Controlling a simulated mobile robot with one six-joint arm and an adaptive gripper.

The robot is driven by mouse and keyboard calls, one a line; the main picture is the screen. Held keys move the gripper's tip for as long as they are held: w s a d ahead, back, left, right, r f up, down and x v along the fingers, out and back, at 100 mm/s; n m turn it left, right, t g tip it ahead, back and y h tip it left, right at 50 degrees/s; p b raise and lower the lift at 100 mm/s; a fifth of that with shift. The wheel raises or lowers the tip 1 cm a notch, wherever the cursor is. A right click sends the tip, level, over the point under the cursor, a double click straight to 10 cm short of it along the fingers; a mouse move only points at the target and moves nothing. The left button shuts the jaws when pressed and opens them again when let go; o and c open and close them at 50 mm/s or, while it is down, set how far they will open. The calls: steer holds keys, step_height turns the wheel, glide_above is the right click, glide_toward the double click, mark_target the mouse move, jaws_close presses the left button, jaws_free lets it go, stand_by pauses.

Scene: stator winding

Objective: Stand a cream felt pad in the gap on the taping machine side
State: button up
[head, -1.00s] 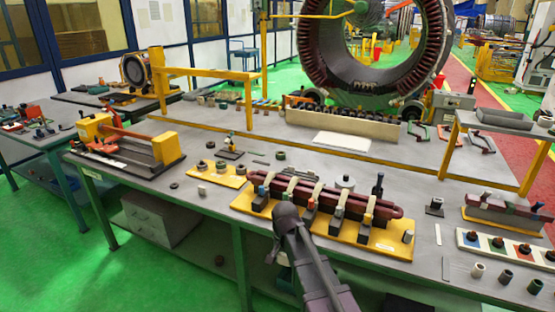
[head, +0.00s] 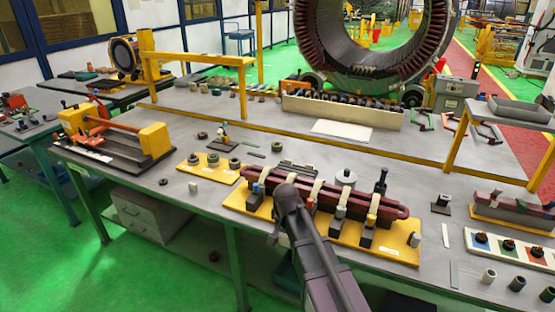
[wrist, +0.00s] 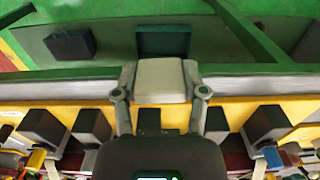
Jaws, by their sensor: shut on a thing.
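My gripper (wrist: 160,92) is shut on a cream felt pad (wrist: 160,72), which sits between its two fingertips in the wrist view. In that view the pad is over the front edge of the yellow base plate. In the head view my arm hides the gripper and pad. The yellow base plate (head: 377,246) carries a dark red coil bar (head: 385,208), dark blocks and cream straps (head: 343,195). The taping machine, which I take to be the yellow and orange unit (head: 152,138), stands at the left of the bench. I cannot tell which gap is on its side.
A small yellow plate with round parts (head: 221,174) lies left of the coil bar. A pale cylinder (head: 193,187) stands near it. A tray of coloured squares (head: 510,246) and several cylinders (head: 488,276) are at the right. A yellow frame (head: 200,57) stands behind.

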steer(key=shift+a, duration=0.25)
